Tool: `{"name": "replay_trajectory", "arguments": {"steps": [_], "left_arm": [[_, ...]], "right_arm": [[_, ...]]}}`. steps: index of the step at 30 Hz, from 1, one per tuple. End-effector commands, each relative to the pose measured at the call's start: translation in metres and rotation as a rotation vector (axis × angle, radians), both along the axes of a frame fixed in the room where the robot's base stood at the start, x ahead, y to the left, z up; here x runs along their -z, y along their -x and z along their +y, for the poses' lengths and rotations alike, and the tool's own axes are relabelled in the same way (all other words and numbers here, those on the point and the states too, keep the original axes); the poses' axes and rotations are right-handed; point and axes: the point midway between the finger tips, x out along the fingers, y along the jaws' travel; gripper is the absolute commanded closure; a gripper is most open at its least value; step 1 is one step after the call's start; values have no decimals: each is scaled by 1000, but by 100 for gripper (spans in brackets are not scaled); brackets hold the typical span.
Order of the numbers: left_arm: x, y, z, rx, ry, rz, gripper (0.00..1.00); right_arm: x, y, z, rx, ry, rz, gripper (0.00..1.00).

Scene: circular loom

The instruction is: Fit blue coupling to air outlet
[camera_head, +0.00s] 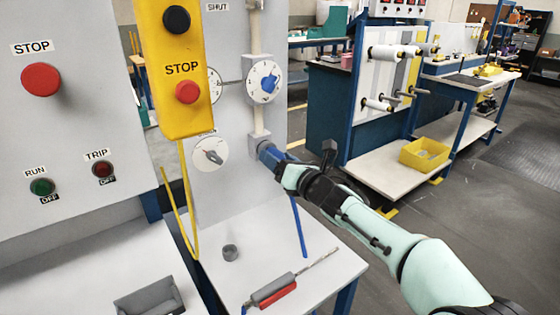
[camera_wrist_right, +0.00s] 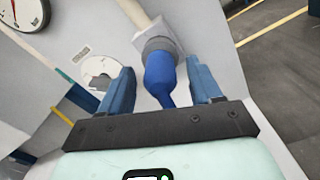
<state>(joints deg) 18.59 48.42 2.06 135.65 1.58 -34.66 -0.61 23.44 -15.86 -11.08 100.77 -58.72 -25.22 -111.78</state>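The air outlet (camera_head: 256,143) is a grey fitting at the foot of a vertical pipe on the light panel. It also shows in the right wrist view (camera_wrist_right: 158,43) as a grey collar on a square block. The blue coupling (camera_wrist_right: 160,75) is in line with the collar and appears to touch it; whether it is locked on I cannot tell. My right gripper (camera_wrist_right: 162,80) has its blue fingers on either side of the coupling, with visible gaps on both sides. In the head view the right gripper (camera_head: 272,157) is at the outlet and covers most of the coupling. My left gripper is not in view.
A blue hose (camera_head: 299,228) hangs below the right gripper. A yellow stop box (camera_head: 180,125) hangs left of the outlet, with a yellow cable.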

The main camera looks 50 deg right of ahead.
Motion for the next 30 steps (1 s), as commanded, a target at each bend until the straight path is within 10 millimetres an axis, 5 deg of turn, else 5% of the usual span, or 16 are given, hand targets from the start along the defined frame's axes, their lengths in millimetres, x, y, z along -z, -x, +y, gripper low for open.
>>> {"name": "replay_trajectory", "arguments": {"steps": [8,12,24,30], "left_arm": [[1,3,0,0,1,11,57],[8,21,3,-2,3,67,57],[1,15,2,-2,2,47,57],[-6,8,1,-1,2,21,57]], "right_arm": [[1,0,0,1,0,1,36],[1,0,0,1,0,1,36],[-2,91,28,3,1,-2,36],[-1,119,37,1,1,-2,36]]}}
